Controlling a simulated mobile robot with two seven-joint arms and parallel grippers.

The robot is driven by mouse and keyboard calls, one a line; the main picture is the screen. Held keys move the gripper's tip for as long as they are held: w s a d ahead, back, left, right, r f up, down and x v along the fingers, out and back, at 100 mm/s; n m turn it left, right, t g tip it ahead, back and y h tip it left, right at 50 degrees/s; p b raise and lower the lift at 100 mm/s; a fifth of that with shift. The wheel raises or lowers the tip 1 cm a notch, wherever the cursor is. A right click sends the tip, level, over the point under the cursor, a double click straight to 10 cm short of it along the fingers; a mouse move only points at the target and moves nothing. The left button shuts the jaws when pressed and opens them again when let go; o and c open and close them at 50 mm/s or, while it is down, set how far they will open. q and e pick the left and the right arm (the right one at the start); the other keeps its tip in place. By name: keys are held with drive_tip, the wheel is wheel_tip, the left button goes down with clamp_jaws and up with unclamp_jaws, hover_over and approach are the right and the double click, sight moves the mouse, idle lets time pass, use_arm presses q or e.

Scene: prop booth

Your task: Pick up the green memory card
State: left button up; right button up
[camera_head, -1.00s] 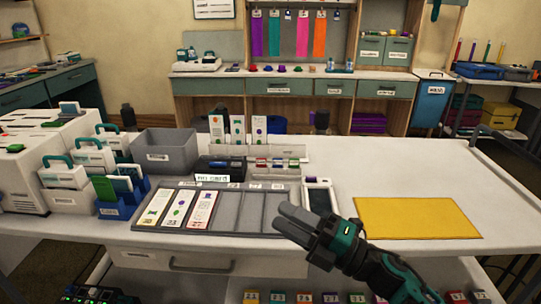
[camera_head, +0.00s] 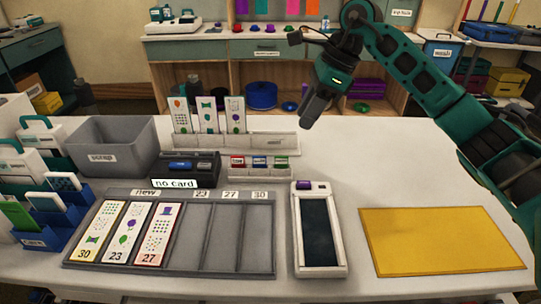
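My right gripper (camera_head: 313,112) hangs in the air above and right of the card row, pointing down, clear of the cards. Its grey fingers are seen from the side and overlap, so their gap cannot be judged. Nothing shows between them. My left gripper is out of view.
A dark reader labelled "no card" (camera_head: 188,170) stands left of the cards. In front lie a grey tray (camera_head: 240,238) with tall picture cards, a white handheld device (camera_head: 318,232) and a yellow mat (camera_head: 440,240). A grey bin (camera_head: 112,147) is at left. Table right of the cards is clear.

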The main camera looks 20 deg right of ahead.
approach(281, 165)
drive_tip(key=f, duration=0.1)
drive_tip(key=shift+w+a+r+x, duration=0.1)
drive_tip(key=shift+a+x, duration=0.05)
drive_tip(key=shift+x, duration=0.95)
drive_tip(key=shift+w+a+r+x, duration=0.1)
drive_tip(key=shift+a+x, duration=0.05)
drive_tip(key=shift+x, duration=0.9)
drive_tip(key=shift+w+a+x, duration=0.1)
drive_tip(key=shift+a+x, duration=0.05)
drive_tip(key=shift+x, duration=0.95)
drive_tip(key=shift+c, duration=0.4)
drive_tip(key=shift+r, duration=0.1)
clamp_jaws()
